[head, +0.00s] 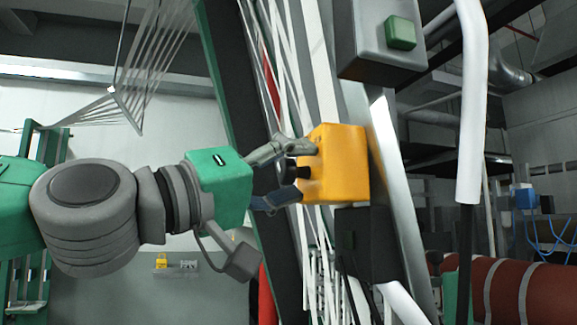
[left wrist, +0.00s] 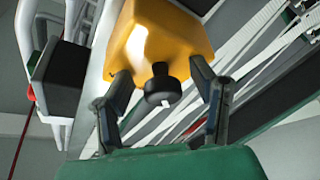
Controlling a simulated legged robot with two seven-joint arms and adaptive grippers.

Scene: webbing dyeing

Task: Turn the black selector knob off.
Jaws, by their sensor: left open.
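The black selector knob (left wrist: 161,86) sticks out of the yellow box (left wrist: 150,40) in the left wrist view. A small white mark shows on its front, near the lower edge. In the head view the yellow box (head: 338,165) is on the frame and the knob (head: 293,173) points left towards my gripper. My left gripper (head: 291,172) is open, with one finger above the knob and one below it. In the left wrist view its fingers (left wrist: 162,88) stand on both sides of the knob, with gaps between. My right gripper is in neither view.
A grey box with a green button (head: 401,33) hangs above right of the yellow box. A dark box (head: 367,243) sits just below it. White webbing straps (head: 312,262) run behind the gripper. A white pipe (head: 472,100) stands at the right.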

